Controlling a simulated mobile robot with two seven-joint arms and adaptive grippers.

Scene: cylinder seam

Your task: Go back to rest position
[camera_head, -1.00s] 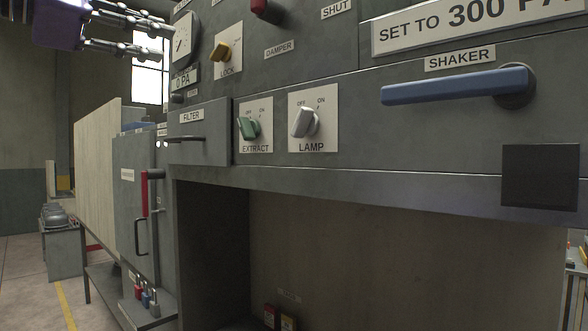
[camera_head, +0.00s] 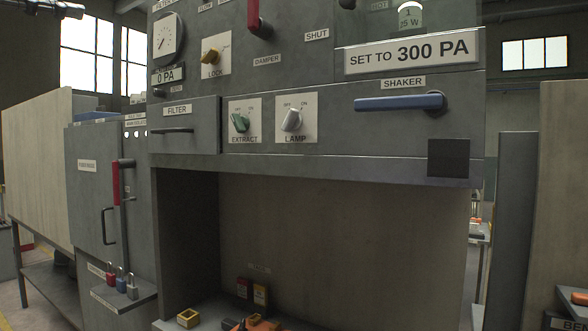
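A dark piece of my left gripper (camera_head: 66,9) shows at the top left corner. Most of it is cut off by the picture edge, so its opening cannot be made out. It is left of the grey control cabinet (camera_head: 340,150) and appears clear of it. Nothing is seen held in the visible part. My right gripper is not in view.
A side cabinet (camera_head: 90,175) with a red handle stands at left, with padlocks (camera_head: 121,280) on a ledge below. The filter drawer handle (camera_head: 172,130) sticks out. The recess under the cabinet holds a yellow block (camera_head: 188,318) and orange items (camera_head: 262,324). A grey post (camera_head: 512,230) stands at right.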

